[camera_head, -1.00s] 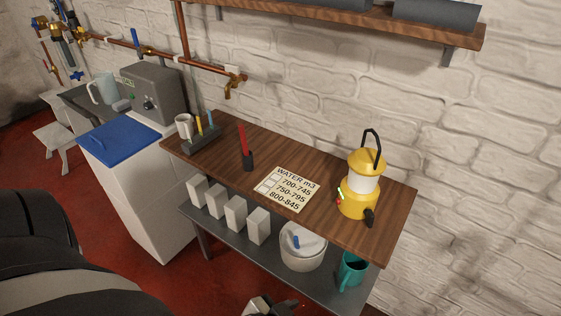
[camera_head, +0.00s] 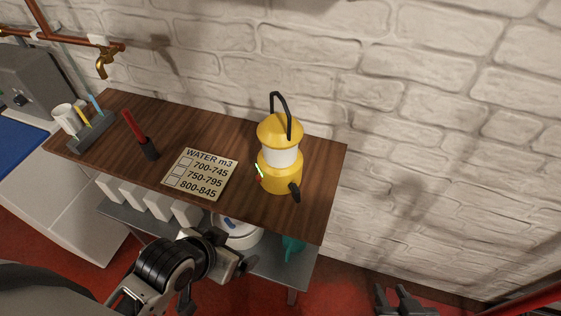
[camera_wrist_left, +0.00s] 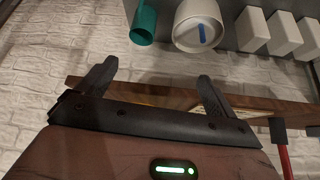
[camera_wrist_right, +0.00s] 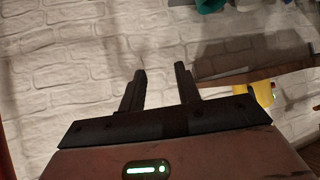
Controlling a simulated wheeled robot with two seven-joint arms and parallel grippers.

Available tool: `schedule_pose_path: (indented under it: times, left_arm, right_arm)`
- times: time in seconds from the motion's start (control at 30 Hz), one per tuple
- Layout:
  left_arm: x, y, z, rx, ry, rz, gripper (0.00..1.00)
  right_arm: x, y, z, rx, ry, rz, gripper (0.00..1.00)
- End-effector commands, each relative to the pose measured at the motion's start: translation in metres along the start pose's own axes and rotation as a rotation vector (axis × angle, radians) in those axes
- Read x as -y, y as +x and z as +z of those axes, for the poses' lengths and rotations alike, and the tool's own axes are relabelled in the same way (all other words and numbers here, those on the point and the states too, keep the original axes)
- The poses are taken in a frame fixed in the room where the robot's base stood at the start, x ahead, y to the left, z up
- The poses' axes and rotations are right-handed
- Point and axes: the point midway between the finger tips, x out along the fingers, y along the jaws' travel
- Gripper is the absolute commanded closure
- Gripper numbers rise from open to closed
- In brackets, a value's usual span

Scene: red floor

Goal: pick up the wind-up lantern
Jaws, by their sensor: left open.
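The yellow wind-up lantern (camera_head: 279,180) stands upright on the wooden shelf top, toward its right end. It has a white middle, a black loop handle on top and a black crank low on its right side. My left gripper (camera_head: 236,252) is open and empty in front of the shelf's front edge, below and left of the lantern. My right gripper (camera_head: 395,298) is empty with its fingers apart, low and right of the shelf. A yellow part, apparently the lantern (camera_wrist_right: 262,92), shows at the right of the right wrist view.
A sign (camera_head: 200,174) lies left of the lantern. The lower shelf holds white blocks (camera_head: 145,200), a white tub (camera_head: 240,233) and a teal mug (camera_head: 291,247). A brick wall stands behind.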

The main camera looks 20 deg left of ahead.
Motion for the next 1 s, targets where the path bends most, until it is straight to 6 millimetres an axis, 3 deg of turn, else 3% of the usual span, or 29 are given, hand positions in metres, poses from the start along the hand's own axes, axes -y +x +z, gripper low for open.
schedule_pose_path:
  times: [0.27,0.57,0.77,1.0]
  left_arm:
    - [0.032,-0.032,0.003,0.083,0.056,-0.017,0.07]
    - [0.057,-0.044,-0.026,-0.074,0.154,0.034,0.07]
    - [0.067,-0.057,-0.064,-0.248,0.220,0.122,0.07]
    - [0.062,-0.093,-0.127,-0.492,0.272,0.301,0.07]
  right_arm:
    - [0.000,0.005,0.001,-0.017,-0.007,-0.006,0.67]
    - [-0.001,0.006,-0.002,-0.021,-0.014,-0.006,0.67]
    - [-0.002,0.007,-0.005,-0.027,-0.015,-0.006,0.67]
    - [-0.001,0.007,-0.006,-0.029,-0.014,-0.006,0.67]
